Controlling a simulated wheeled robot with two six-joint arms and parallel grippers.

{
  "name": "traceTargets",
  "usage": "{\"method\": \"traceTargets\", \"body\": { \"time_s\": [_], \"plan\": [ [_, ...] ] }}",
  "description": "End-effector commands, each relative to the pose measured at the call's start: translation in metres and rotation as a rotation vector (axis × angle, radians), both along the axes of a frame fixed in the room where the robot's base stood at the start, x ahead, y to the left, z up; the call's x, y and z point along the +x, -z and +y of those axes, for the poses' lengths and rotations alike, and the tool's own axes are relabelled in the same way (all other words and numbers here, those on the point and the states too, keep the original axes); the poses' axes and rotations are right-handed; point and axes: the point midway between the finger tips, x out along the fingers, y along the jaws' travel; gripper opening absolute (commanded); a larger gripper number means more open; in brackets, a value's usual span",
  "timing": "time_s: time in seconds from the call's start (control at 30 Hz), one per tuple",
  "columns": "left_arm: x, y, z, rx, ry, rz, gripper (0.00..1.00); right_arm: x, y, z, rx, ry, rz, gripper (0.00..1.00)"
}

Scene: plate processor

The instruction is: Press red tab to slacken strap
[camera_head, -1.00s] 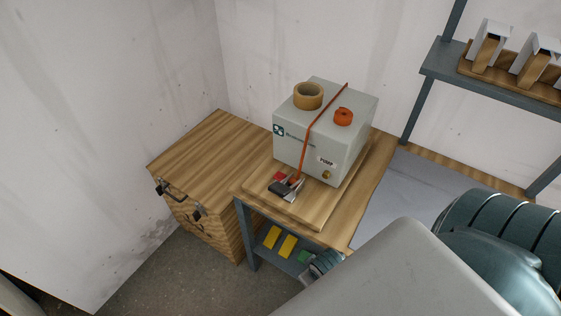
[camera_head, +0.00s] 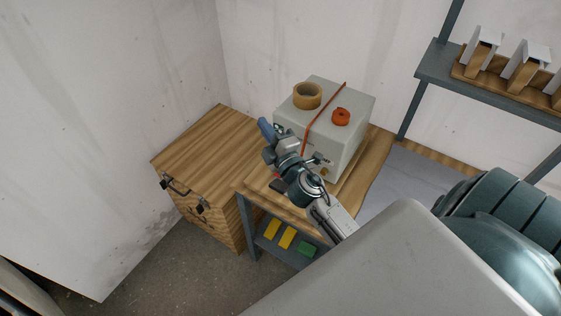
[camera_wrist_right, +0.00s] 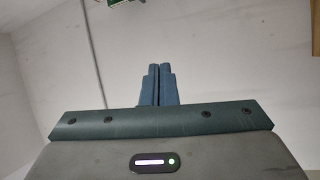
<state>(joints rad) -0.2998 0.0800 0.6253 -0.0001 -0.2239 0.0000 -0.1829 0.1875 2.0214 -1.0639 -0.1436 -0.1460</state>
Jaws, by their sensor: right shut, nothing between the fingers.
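A grey box (camera_head: 350,131) marked as a pump stands on a wooden board on the workbench. An orange-red strap (camera_head: 326,110) runs over its top and down its front. At the strap's lower end is a buckle; a small bit of its red tab (camera_head: 276,174) shows, and the rest is mostly hidden behind my right arm. My right gripper (camera_head: 265,127) is in front of the box's left front corner, above the buckle, its blue fingers pointing up and left. In the right wrist view its fingers (camera_wrist_right: 158,83) are together and empty. My left gripper is out of view.
A tape roll (camera_head: 307,95) and an orange roll (camera_head: 341,117) sit on the box. A wooden chest (camera_head: 205,140) stands left of the bench. Yellow and green blocks lie on the lower shelf. A grey shelf (camera_head: 480,92) is at the right, and walls close in behind.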

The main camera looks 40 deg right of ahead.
Motion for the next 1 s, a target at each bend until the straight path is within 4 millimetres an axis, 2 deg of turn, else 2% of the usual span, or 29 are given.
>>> {"method": "traceTargets", "body": {
  "time_s": [0.03,0.07,0.17,0.3,0.43,0.57,0.7,0.8,0.9,1.0],
  "plan": [
    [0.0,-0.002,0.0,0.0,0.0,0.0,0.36,0.013,-0.015,0.016,-0.134,-0.074,-0.052,0.0],
    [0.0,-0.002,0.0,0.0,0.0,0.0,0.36,0.018,-0.02,0.027,-0.218,-0.12,-0.077,0.0],
    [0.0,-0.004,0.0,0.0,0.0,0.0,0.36,0.033,-0.026,0.062,-0.499,-0.279,-0.133,0.0],
    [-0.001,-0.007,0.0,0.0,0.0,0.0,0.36,0.05,-0.006,0.098,-0.89,-0.507,-0.135,0.0],
    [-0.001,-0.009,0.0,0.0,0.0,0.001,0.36,0.061,0.032,0.107,-1.229,-0.724,-0.048,0.0],
    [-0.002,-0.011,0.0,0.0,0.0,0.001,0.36,0.066,0.074,0.084,-1.519,-0.946,0.129,0.0],
    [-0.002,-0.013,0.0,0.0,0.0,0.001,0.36,0.063,0.104,0.034,-1.738,-1.176,0.411,0.0],
    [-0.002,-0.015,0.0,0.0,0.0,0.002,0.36,0.054,0.111,-0.005,-1.813,-1.31,0.628,0.0],
    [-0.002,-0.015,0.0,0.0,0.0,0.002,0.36,0.044,0.108,-0.035,-1.835,-1.408,0.813,0.0],
    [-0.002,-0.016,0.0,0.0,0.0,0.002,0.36,0.036,0.104,-0.055,-1.83,-1.47,0.943,0.0]
  ]
}}
